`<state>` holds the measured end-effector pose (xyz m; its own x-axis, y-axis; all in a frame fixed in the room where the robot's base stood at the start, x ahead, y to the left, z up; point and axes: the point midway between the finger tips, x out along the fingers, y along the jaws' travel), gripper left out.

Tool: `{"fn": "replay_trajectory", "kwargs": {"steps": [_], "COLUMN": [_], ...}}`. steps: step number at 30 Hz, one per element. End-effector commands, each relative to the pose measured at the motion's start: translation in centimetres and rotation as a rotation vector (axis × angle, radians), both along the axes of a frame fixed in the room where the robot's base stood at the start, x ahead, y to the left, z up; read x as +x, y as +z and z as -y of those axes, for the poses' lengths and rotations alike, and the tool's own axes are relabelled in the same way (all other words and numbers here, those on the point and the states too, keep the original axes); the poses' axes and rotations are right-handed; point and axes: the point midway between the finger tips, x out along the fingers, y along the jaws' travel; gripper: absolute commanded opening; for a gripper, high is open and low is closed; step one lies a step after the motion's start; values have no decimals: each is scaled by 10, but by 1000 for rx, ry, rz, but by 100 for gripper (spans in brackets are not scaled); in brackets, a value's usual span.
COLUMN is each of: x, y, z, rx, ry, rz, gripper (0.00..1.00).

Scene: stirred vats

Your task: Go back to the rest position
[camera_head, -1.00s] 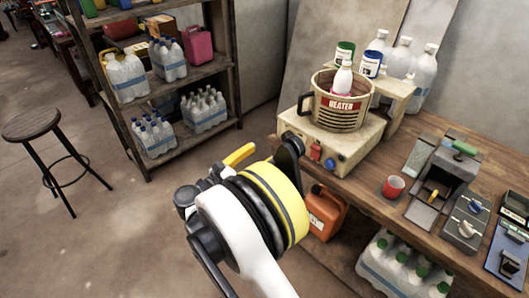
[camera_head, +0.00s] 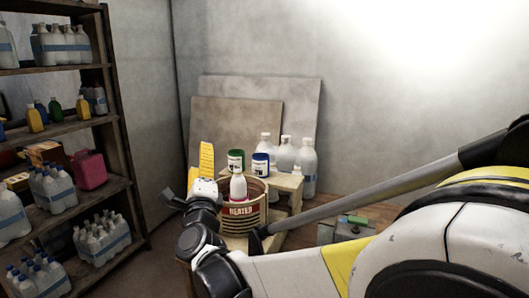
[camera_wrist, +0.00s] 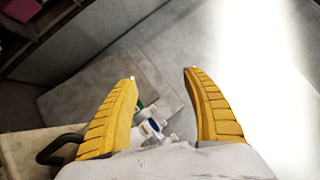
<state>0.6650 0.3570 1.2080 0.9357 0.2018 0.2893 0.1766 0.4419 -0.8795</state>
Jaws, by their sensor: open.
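My gripper (camera_wrist: 160,85) has two yellow ribbed fingers spread wide apart in the wrist view, with nothing between them. In the head view my gripper (camera_head: 206,160) points upward, left of the heater pot and above its level. The heater pot (camera_head: 240,221) is a beige vessel with a red HEATER label, and a white bottle (camera_head: 238,187) stands in it. My arm crosses the right half of the head view and hides much of the bench.
A shelf rack (camera_head: 120,125) with bottles and a pink canister (camera_head: 90,170) stands at the left. Green (camera_head: 236,160) and blue-labelled (camera_head: 261,164) cans and several clear bottles (camera_head: 286,155) stand behind the pot. Boards (camera_head: 240,122) lean on the wall. The space above the bench is free.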

Motion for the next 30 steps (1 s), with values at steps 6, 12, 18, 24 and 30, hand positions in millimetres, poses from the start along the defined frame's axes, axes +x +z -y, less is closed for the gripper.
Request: {"fn": "replay_trajectory", "kwargs": {"steps": [6, 12, 18, 24, 30], "x": [-37, -110, -207, -280, -305], "y": [10, -53, -140, -193, -208], "z": [84, 180, 280, 341, 359], "rx": [-653, -1253, -1718, -1948, -2009], "ry": [63, 158, 324, 480, 541], "rz": [-22, -146, -353, -520, -578], "gripper": [58, 58, 58, 58, 58]}}
